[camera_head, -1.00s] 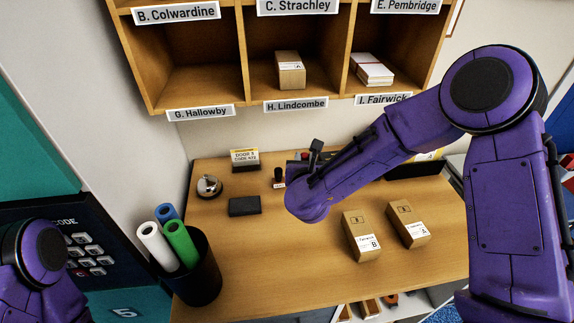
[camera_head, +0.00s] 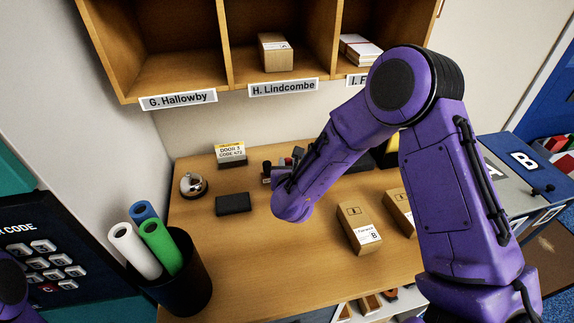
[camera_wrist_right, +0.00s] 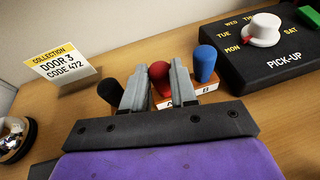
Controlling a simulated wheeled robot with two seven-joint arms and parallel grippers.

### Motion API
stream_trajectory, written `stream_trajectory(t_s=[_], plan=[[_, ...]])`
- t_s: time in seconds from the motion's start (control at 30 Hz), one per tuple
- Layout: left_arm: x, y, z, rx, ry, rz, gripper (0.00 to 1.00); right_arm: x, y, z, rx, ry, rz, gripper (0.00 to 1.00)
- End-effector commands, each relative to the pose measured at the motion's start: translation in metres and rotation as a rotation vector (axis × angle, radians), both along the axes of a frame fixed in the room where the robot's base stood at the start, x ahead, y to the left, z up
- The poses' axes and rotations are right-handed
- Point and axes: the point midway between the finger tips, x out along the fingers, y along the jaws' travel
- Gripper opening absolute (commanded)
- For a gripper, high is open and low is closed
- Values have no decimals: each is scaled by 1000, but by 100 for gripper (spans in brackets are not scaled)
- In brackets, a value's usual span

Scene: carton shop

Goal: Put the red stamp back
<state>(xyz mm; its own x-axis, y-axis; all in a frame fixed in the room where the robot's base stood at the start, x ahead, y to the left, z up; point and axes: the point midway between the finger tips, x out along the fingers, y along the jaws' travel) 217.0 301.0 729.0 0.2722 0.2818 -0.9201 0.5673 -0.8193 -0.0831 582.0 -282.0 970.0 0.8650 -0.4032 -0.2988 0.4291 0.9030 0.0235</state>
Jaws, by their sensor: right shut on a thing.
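The red stamp (camera_wrist_right: 160,74) shows in the right wrist view between the two grey fingers of my right gripper (camera_wrist_right: 158,86), which is shut on it. It is in line with a black-handled stamp (camera_wrist_right: 109,91) on the left and a blue stamp (camera_wrist_right: 205,63) on the right, at a small wooden stamp rack (camera_wrist_right: 207,88) lettered A and B. The red stamp's lower end is hidden, so I cannot tell whether it touches the rack. In the head view my right forearm hides most of this spot; the black stamp (camera_head: 267,167) shows beside it. My left gripper is out of view.
A black pick-up day dial (camera_wrist_right: 262,55) stands right of the rack. A collection card (camera_wrist_right: 62,66), a bell (camera_head: 193,185) and a dark pad (camera_head: 233,204) lie to the left. Cartons (camera_head: 358,228) stand in front on the right. The desk's front middle is clear.

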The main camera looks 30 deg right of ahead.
Motion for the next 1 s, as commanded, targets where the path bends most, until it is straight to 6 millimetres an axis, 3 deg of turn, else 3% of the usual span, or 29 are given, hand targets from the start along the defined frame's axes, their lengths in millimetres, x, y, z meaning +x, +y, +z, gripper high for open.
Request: stream_trajectory(t_s=[0.03, 0.1, 0.47, 0.8, 1.0], plan=[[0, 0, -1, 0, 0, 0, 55, 0, 1, -1, 0, 0, 1, 37], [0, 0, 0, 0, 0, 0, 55, 1, 1, 0, 1, 0, 2, 53], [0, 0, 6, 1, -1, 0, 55, -1, 3, 6, -1, 0, 4, 53], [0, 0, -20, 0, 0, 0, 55, -73, 36, 27, 3, -3, 5, 53], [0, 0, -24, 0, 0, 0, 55, -99, 48, 37, 1, -1, 5, 53]])
